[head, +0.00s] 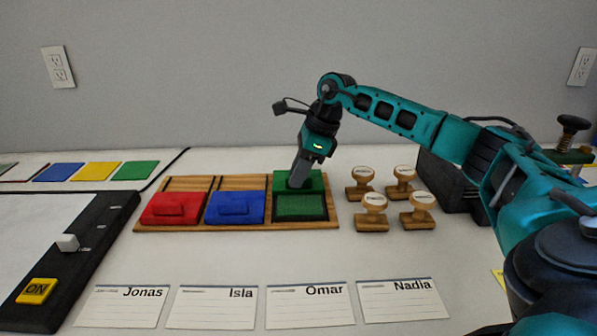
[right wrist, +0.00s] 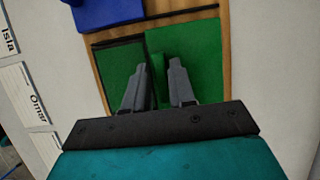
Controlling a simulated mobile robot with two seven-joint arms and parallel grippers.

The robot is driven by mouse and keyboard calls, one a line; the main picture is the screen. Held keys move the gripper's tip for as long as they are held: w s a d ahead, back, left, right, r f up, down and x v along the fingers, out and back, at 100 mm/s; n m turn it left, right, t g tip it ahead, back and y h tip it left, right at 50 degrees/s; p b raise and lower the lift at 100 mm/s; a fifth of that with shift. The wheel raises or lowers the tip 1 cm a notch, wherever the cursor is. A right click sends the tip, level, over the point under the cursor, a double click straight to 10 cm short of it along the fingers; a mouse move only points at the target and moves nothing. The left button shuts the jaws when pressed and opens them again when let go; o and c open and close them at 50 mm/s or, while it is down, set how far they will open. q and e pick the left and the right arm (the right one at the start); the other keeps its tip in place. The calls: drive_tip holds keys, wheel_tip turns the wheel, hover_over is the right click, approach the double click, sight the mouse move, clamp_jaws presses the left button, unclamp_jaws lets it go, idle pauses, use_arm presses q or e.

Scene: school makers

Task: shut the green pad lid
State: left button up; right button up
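The green pad (head: 300,206) lies uncovered in the right bay of the wooden tray. Its green lid (head: 313,181) stands open behind it. In the right wrist view the pad (right wrist: 117,72) is on the left and the brighter lid (right wrist: 200,45) on the right. My right gripper (head: 297,183) points down at the lid. In the right wrist view its two fingers (right wrist: 160,70) are apart, with a narrow green ridge between them; contact with it is unclear. The fingers hide part of the pad and lid. My left gripper is out of view.
The red lid (head: 174,208) and blue lid (head: 235,207) lie flat on the wooden tray (head: 190,184). Several wooden stamps (head: 371,212) stand close to its right. Name cards (head: 310,305) lie in front, and a black-framed board (head: 85,250) is at left.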

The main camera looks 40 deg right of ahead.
clamp_jaws()
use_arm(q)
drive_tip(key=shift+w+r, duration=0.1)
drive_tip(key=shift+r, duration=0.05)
